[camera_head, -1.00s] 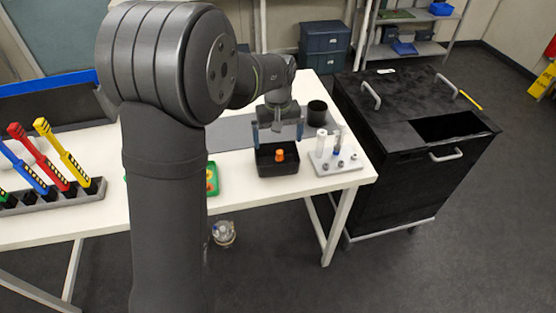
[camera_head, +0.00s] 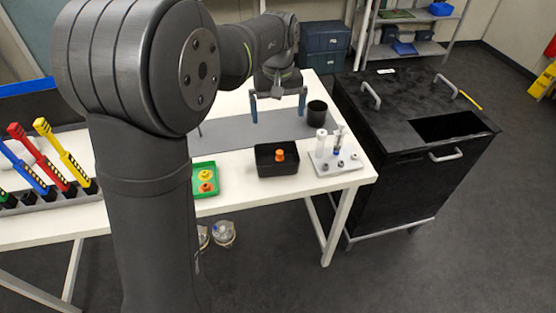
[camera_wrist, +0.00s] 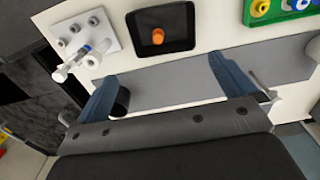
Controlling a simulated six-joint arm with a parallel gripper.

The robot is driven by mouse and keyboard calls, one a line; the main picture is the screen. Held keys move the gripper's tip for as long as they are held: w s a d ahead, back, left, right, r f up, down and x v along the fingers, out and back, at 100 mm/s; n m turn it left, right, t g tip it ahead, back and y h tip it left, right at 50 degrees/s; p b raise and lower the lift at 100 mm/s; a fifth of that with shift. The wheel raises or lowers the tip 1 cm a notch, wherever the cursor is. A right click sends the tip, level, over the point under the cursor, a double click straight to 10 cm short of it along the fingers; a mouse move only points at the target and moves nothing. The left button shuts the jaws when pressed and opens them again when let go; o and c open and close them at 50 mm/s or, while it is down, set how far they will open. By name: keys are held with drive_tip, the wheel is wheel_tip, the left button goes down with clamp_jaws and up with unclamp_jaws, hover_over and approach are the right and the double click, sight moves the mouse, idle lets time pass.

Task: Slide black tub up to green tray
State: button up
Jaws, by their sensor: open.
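The black tub (camera_head: 264,167) stands on the white table near its front edge, with an orange piece (camera_head: 280,155) inside. In the wrist view the tub (camera_wrist: 187,44) is at the top middle, the orange piece in it. The green tray (camera_head: 213,178) lies to the left of the tub, with a clear gap of table between them. It holds yellow and orange pieces and is partly hidden by my arm; it shows at top right in the wrist view (camera_wrist: 249,18). My gripper (camera_head: 279,115) is open and empty, above the grey mat behind the tub, not touching it.
A white rack (camera_head: 335,164) with tubes stands right of the tub, close to it. A black cup (camera_head: 317,113) is behind the rack. A grey mat (camera_head: 232,132) crosses the table. A rack of colored-handled tools (camera_head: 50,198) is at left.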

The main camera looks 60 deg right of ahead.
drive_tip(key=shift+r, duration=0.4)
drive_tip(key=c, duration=1.7)
drive_tip(key=shift+w+f+n, duration=0.1)
drive_tip(key=shift+f+n, duration=0.1)
drive_tip(key=shift+n, duration=0.2)
drive_tip(key=c, duration=0.3)
drive_tip(key=shift+w+a+f+n, duration=0.15)
drive_tip(key=shift+f+n, duration=0.15)
drive_tip(key=shift+n, duration=0.3)
clamp_jaws()
drive_tip(key=n, duration=1.6)
hover_over(261, 156)
drive_tip(key=s+a, duration=0.3)
wheel_tip(261, 156, down, 7)
drive_tip(key=f, duration=0.9)
drive_tip(key=shift+w+a+f, duration=0.1)
drive_tip(key=shift+w+f, duration=0.1)
drive_tip(key=shift+f, duration=0.05)
